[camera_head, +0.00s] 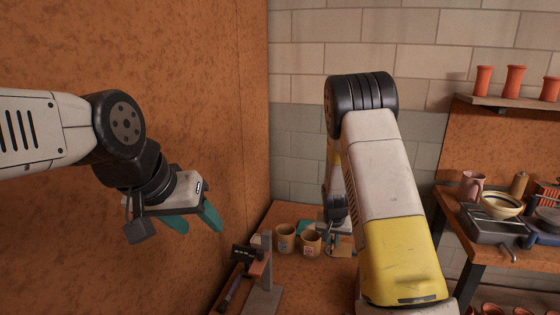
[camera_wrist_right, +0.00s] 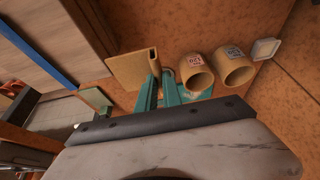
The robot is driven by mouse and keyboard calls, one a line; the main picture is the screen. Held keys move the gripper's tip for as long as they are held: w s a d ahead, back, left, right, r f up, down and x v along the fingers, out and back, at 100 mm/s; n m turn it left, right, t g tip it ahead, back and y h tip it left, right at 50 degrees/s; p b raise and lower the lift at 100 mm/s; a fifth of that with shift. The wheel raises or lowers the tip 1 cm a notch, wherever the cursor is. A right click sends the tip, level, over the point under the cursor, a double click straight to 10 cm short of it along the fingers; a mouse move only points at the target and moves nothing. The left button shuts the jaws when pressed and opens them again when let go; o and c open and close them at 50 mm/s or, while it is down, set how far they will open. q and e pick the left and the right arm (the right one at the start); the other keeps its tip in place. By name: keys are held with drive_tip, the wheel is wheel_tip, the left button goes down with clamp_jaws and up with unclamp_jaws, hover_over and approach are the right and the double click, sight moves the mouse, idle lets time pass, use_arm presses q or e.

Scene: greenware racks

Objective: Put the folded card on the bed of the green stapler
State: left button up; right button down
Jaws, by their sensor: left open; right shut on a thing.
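The folded card (camera_wrist_right: 128,72) is tan and shows a fold at its right edge in the right wrist view. My right gripper (camera_wrist_right: 158,82) has teal fingers shut on the card's edge. In the head view this gripper (camera_head: 338,230) is small and partly behind my own arm. A flat teal-green shape (camera_wrist_right: 198,96) lies beside the fingers, partly hidden; I cannot tell whether it is the green stapler. A teal patch (camera_head: 303,227) also shows behind the mugs in the head view. My left gripper (camera_head: 192,219) is open and empty, in the air at the left.
Two tan mugs with labels, one (camera_head: 285,239) and another (camera_head: 311,243), stand close to the right gripper. A small white dish (camera_wrist_right: 266,49) is beyond them. A grey metal stand (camera_head: 262,280) is at the front left. A side table (camera_head: 460,222) holds bowls and a tray.

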drive_tip(key=s+a+r+n, duration=0.1)
drive_tip(key=s, duration=0.6)
drive_tip(key=s+a+r+n+y, duration=0.1)
drive_tip(key=s+a+r+n, duration=0.1)
drive_tip(key=s, duration=0.4)
drive_tip(key=shift+s+a, duration=0.2)
drive_tip(key=shift+s, duration=0.2)
drive_tip(key=shift+r, duration=0.1)
drive_tip(key=a+f+m, duration=0.1)
drive_tip(key=f, duration=0.3)
drive_tip(key=a+f+m, duration=0.1)
drive_tip(key=a+f, duration=0.1)
drive_tip(key=f, duration=0.3)
drive_tip(key=a+f+m+h, duration=0.1)
drive_tip(key=a+f, duration=0.1)
drive_tip(key=f, duration=0.3)
drive_tip(key=shift+a+f, duration=0.15)
hover_over(313, 277)
drive_tip(key=s, duration=0.2)
drive_tip(key=shift+w+a+f, duration=0.1)
drive_tip(key=shift+a+f, duration=0.3)
drive_tip(key=shift+f, duration=0.4)
drive_tip(key=shift+w+d+f, duration=0.1)
drive_tip(key=shift+w+f, duration=0.1)
drive_tip(key=shift+w, duration=0.05)
drive_tip(key=shift+f, duration=1.6)
drive_tip(key=shift+f, duration=0.15)
